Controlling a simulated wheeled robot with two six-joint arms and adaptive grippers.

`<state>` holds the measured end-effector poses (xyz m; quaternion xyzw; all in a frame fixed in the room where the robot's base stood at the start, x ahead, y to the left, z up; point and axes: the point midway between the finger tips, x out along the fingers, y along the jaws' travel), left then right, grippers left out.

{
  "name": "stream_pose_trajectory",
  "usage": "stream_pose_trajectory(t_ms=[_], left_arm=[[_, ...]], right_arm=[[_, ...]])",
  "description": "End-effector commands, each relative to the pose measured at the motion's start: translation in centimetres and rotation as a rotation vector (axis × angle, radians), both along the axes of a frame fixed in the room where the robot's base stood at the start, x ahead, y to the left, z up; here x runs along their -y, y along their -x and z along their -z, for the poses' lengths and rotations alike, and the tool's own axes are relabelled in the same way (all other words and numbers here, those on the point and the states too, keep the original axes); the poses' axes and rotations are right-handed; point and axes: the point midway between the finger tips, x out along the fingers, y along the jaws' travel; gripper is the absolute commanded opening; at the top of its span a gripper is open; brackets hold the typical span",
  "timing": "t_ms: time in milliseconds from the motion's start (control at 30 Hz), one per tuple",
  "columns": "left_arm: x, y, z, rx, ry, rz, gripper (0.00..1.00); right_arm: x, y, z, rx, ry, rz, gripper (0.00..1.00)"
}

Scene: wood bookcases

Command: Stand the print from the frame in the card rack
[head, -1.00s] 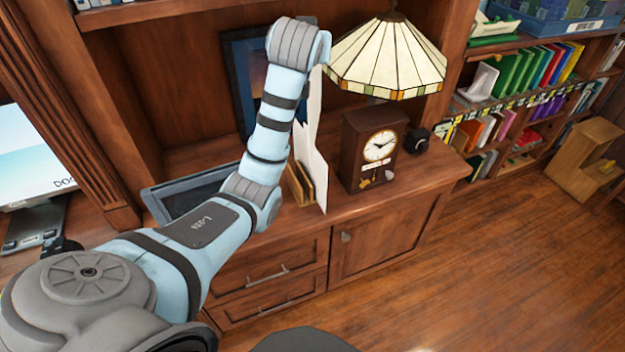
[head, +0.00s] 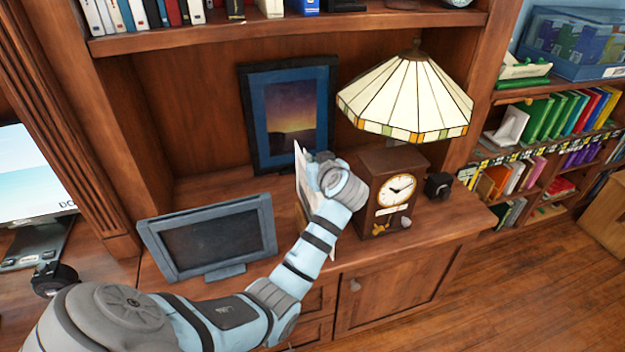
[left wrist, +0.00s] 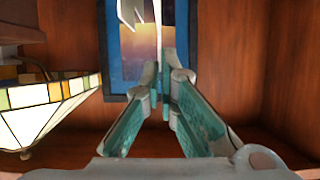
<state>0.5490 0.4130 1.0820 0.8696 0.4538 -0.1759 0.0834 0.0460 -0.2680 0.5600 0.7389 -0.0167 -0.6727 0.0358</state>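The pale print (head: 302,178) stands upright, nearly edge-on, in the head view. It also shows as a thin strip in the left wrist view (left wrist: 157,28). My left gripper (head: 324,157) is at its upper part. In the left wrist view its fingertips (left wrist: 162,78) are close together with the print's edge between them. The wooden card rack (head: 300,215) is below, mostly hidden by my arm and the print, so I cannot tell whether the print's lower edge rests in it. A grey frame (head: 208,237) with a dark panel stands at the left. My right gripper is not in view.
A brown clock (head: 385,205) and a stained-glass lamp (head: 408,95) stand close to the right of my gripper. A dark-framed sunset picture (head: 290,112) leans at the back. A small black object (head: 438,185) sits right of the clock. A bookshelf is overhead.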

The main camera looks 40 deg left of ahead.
Motion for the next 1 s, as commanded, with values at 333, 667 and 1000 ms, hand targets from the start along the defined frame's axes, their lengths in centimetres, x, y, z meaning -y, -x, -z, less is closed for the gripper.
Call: stream_pose_trajectory(t_ms=[333, 667, 1000], left_arm=[[-0.2, 0.1, 4.7, 0.0, -0.001, -0.002, 0.0], [-0.2, 0.1, 5.0, 0.0, -0.002, -0.003, 0.06], [-0.2, 0.1, 4.9, -0.001, -0.001, -0.003, 0.25]], right_arm=[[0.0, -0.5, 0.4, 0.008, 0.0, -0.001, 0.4], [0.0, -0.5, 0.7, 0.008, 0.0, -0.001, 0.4], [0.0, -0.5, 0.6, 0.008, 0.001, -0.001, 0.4]])
